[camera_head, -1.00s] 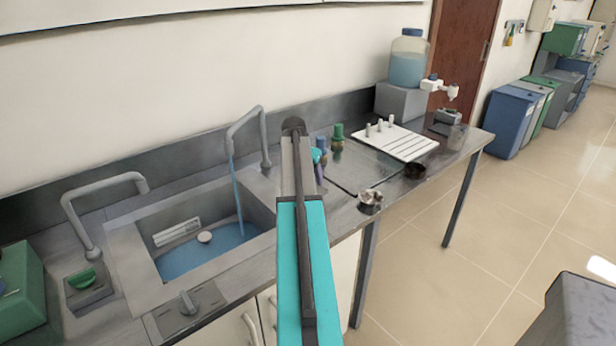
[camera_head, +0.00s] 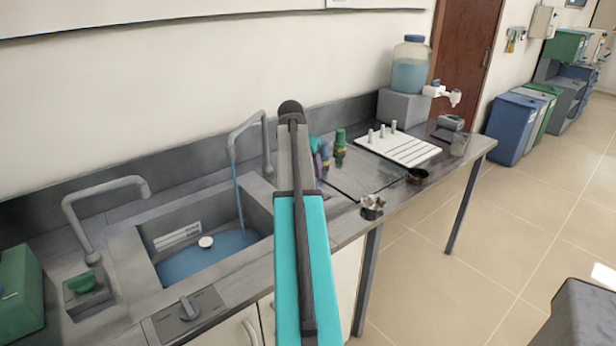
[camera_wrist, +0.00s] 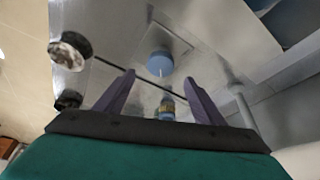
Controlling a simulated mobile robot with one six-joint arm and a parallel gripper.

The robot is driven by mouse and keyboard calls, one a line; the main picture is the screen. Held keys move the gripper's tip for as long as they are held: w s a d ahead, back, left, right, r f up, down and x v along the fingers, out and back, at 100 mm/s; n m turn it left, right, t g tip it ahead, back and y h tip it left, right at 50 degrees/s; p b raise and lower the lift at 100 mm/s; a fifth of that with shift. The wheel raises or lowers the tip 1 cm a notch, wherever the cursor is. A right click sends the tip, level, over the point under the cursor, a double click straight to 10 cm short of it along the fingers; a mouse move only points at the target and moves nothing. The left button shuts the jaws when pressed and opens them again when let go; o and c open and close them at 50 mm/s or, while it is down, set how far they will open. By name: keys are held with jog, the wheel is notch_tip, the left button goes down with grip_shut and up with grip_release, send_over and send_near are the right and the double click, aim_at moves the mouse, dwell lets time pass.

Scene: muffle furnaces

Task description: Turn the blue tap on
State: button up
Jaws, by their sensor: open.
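The blue tap (camera_head: 324,149) is a small upright fitting with a brass-coloured part, at the back of the counter beside a green-topped one. In the wrist view a blue-topped fitting with a yellowish band (camera_wrist: 168,107), which looks like this tap, shows between the fingertips, beyond them in depth. In the head view my teal and black arm hides most of the gripper; a purple finger shows just left of the blue tap. I cannot tell whether a finger touches it.
The green-topped fitting (camera_head: 340,142) stands close on the right. The sink (camera_head: 170,267) and a grey faucet (camera_head: 265,135) running water lie left. A steel dish (camera_head: 372,207), dark ring (camera_head: 418,176) and white rack (camera_head: 398,151) are right. A blue disc (camera_wrist: 160,63) shows in the wrist view.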

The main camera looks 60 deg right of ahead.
jog(key=v, duration=0.6)
jog(key=shift+r+b, duration=0.15)
jog(key=shift+b, duration=0.2)
jog(key=shift+a, duration=0.1)
